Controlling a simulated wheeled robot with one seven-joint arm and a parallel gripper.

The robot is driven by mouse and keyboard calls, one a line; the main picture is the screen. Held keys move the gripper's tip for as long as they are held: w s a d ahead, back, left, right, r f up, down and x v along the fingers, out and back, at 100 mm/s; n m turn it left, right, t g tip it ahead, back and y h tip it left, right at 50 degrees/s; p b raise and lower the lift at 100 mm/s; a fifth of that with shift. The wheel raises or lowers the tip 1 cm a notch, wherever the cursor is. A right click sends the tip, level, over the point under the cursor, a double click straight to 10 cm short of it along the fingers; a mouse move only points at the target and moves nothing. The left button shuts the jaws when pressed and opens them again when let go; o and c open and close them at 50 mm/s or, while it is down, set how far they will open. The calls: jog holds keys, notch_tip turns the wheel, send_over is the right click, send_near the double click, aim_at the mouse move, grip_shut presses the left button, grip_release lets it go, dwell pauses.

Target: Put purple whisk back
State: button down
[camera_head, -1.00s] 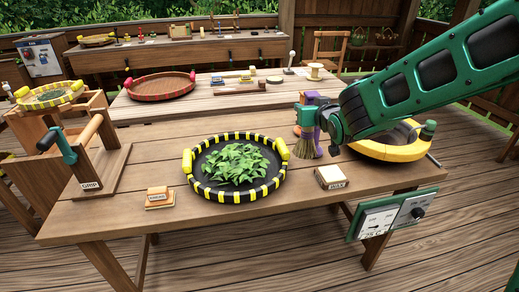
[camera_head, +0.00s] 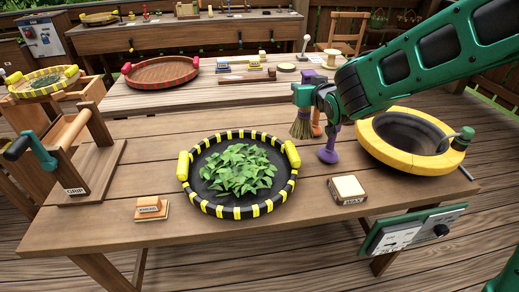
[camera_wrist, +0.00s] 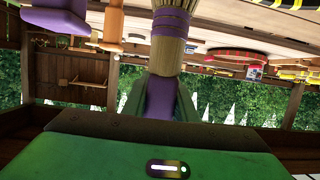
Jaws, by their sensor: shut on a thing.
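The whisk (camera_head: 302,126) hangs with its straw bristles down. My gripper (camera_head: 303,96) is shut on its purple handle, which shows between the jaws in the wrist view (camera_wrist: 160,98). The purple binding (camera_wrist: 168,28) and the bristles (camera_wrist: 172,4) also show there, upside down. The bristle tips appear above the wooden table, close to a purple stand-like piece (camera_head: 328,155) to their right. An orange piece of similar shape (camera_head: 316,122) stands behind.
A black-and-yellow pan with green leaves (camera_head: 238,208) sits on the table (camera_head: 240,238). A wax box (camera_head: 348,190) and a small orange-brown block (camera_head: 149,206) flank it. A yellow-rimmed basin (camera_head: 385,150) lies right of the purple piece. A grip stand (camera_head: 98,165) is at left.

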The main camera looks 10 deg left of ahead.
notch_tip(320, 180, down, 10)
jog(key=d, duration=0.2)
jog(key=shift+w, duration=0.3)
dwell(0.4)
jog(key=c, duration=1.4)
grip_release()
jog(key=shift+c, duration=0.2)
jog(key=shift+r, duration=0.1)
